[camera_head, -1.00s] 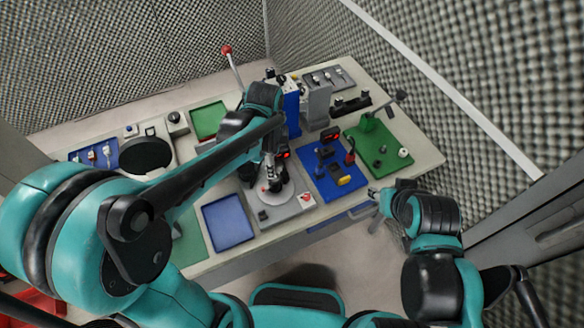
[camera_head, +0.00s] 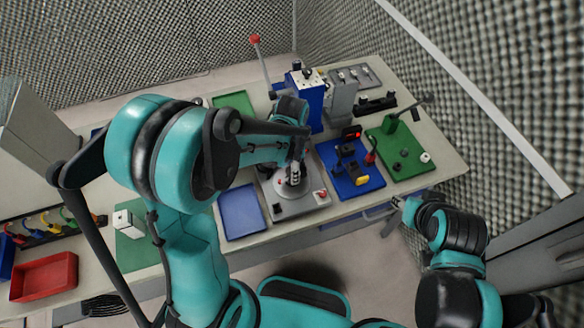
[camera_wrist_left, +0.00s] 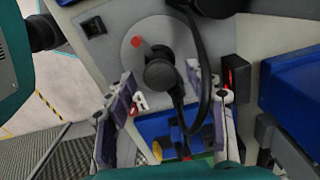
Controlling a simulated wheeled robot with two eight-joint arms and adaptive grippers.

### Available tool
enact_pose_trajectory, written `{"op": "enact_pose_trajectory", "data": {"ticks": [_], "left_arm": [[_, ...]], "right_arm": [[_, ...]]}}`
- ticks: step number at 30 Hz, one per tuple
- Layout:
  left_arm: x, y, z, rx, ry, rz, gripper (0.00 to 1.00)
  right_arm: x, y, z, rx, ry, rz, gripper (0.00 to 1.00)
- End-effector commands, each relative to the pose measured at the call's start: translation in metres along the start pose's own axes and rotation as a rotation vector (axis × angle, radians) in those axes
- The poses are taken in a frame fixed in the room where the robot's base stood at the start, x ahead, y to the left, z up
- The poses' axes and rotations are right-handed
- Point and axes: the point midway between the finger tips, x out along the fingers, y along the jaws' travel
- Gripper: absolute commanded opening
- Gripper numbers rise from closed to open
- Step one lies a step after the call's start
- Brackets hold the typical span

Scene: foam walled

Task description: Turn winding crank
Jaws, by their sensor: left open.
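A pale round disc (camera_wrist_left: 150,45) with a red dot and a black round knob (camera_wrist_left: 160,75) sits on a grey base plate, which I take for the winding crank. In the head view the disc (camera_head: 291,184) is partly hidden below my left gripper (camera_head: 296,178). In the left wrist view my left gripper (camera_wrist_left: 160,82) is open, its two fingers on either side of the knob. I cannot tell whether they touch it. A black curved arm or cable partly covers the right of the disc. My right gripper (camera_head: 394,208) is by the table's front edge, small and unclear.
A blue pad (camera_head: 348,182) with black parts and a green pad (camera_head: 398,163) with a stand and black handle lie to the right. A blue tray (camera_head: 240,212) is left. A blue machine (camera_head: 303,100) with a red-knobbed lever stands behind.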

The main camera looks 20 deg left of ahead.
Motion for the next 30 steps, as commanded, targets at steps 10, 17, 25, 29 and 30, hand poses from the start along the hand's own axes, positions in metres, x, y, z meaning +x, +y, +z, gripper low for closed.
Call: {"op": "enact_pose_trajectory", "data": {"ticks": [10,17,25,29,30], "left_arm": [[-0.0005,-0.0001,-0.0001,0.000,0.000,0.000,0.05],[0.0002,-0.0001,-0.0001,0.068,0.000,0.000,0.05],[-0.0002,-0.0003,-0.0002,0.273,0.000,0.000,0.05],[-0.0007,-0.0003,-0.0002,0.282,0.000,0.000,0.05],[-0.0007,-0.0003,-0.0002,0.281,0.000,0.000,0.05]], "right_arm": [[-0.0003,0.0000,-0.0002,0.000,0.000,0.000,0.40],[0.0020,0.0000,0.0014,0.000,0.000,0.000,0.40],[0.0057,0.0000,0.0041,0.000,0.000,0.000,0.40],[0.0054,0.0000,0.0039,0.000,0.000,0.000,0.40],[0.0054,0.0000,0.0038,0.000,0.000,0.000,0.40]]}}
